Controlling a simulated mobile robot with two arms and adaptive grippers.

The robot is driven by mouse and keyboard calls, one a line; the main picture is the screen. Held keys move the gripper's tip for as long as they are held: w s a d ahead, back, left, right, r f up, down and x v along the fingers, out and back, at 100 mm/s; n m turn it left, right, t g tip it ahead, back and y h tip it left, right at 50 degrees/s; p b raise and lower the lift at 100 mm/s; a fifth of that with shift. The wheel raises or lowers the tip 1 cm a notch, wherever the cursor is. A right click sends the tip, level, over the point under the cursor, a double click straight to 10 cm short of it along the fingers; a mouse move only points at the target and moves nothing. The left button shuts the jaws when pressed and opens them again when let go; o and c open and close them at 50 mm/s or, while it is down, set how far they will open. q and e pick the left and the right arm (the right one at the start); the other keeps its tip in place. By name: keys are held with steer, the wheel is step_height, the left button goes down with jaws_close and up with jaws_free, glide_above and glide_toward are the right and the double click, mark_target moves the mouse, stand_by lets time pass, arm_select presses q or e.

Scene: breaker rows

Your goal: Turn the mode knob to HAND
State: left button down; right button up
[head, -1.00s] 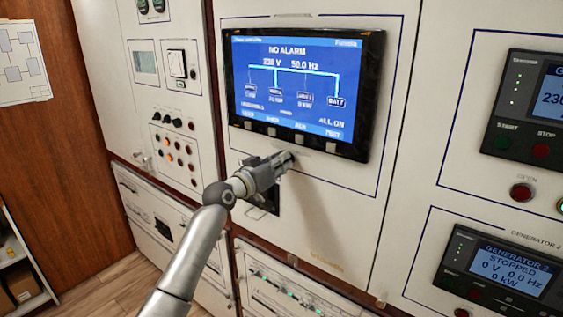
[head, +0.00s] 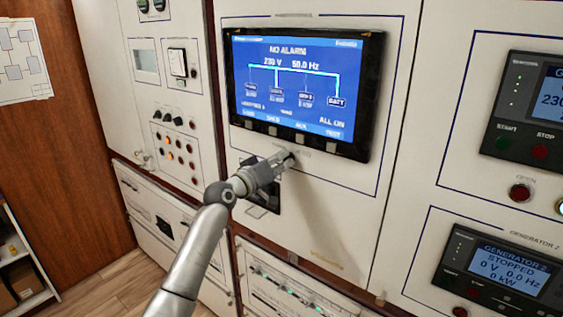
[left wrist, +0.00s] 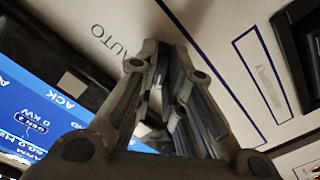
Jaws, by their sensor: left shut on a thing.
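My left gripper (head: 284,161) is at the white cabinet door, just below the dark-framed display screen (head: 300,88). It is shut on the mode knob, which the fingers hide almost wholly, so I cannot read its pointer. In the left wrist view the gripper's fingers (left wrist: 163,52) close in at the panel. The printed AUTO label (left wrist: 110,42) shows beside the fingertips there. No HAND label is readable in either view. My right gripper is not in view.
A dark recessed latch (head: 267,200) lies just under my gripper. Small square buttons run along the screen's lower edge, close above it. A generator panel (head: 500,270) is at the lower right. The door's lower right area is bare.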

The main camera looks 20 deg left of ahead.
arm_select(q)
steer(key=c, duration=1.5)
jaws_free()
steer(key=v, duration=1.2)
